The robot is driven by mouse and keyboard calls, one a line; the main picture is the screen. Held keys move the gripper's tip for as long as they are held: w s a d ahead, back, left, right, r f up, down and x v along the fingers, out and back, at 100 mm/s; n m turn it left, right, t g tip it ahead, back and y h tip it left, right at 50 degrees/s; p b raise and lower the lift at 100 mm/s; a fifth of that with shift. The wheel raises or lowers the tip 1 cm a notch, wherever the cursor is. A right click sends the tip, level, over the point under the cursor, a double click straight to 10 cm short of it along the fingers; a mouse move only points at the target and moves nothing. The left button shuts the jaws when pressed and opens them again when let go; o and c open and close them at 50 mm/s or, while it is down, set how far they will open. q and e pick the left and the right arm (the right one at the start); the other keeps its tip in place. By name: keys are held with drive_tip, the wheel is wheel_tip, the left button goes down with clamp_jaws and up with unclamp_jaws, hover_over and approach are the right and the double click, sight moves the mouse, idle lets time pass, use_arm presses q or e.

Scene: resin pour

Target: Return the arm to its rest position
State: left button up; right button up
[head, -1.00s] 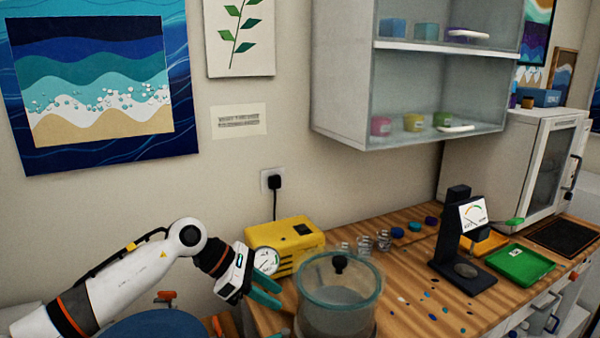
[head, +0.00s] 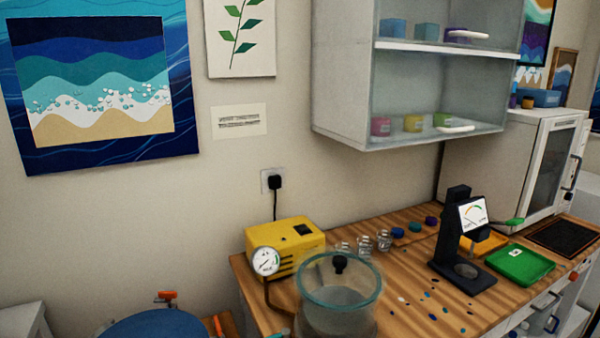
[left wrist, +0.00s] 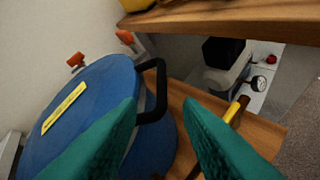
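My left arm and left gripper are out of the head view. The left wrist view shows my left gripper's two teal fingers (left wrist: 165,135) spread apart with nothing between them. Beyond them is a blue round lid (left wrist: 85,110) with a yellow label and a black handle. The fingers appear in front of the lid and a wooden surface; I cannot tell the distance. My right gripper is in neither view.
The wooden counter (head: 405,285) holds a glass chamber (head: 340,290), a yellow pump (head: 290,240) with a gauge, small cups, a black gauge stand (head: 455,245) and a green tray (head: 519,264). The blue lid (head: 155,328) sits low at the left. A wooden edge (left wrist: 220,18) crosses the wrist view's top.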

use_arm(q)
drive_tip(key=s+a+f+n+g, duration=0.1)
drive_tip(key=s+f+n+g, duration=0.2)
drive_tip(key=s, duration=0.6)
drive_tip(key=s+a+f+n+g, duration=0.2)
drive_tip(key=s+f+g, duration=0.25)
drive_tip(key=s, duration=0.45)
wheel_tip(320, 180, down, 30)
drive_tip(key=s+g+b, duration=0.1)
drive_tip(key=g+b, duration=0.1)
drive_tip(key=b, duration=0.2)
drive_tip(key=s+a+f+m+b, duration=0.1)
drive_tip(key=s+a+f+b, duration=0.1)
drive_tip(key=s+f, duration=1.4)
wheel_tip(320, 180, down, 2)
drive_tip(key=shift+a+f+g+b, duration=0.1)
drive_tip(key=shift+a+g+b, duration=0.1)
drive_tip(key=shift+g+b, duration=0.15)
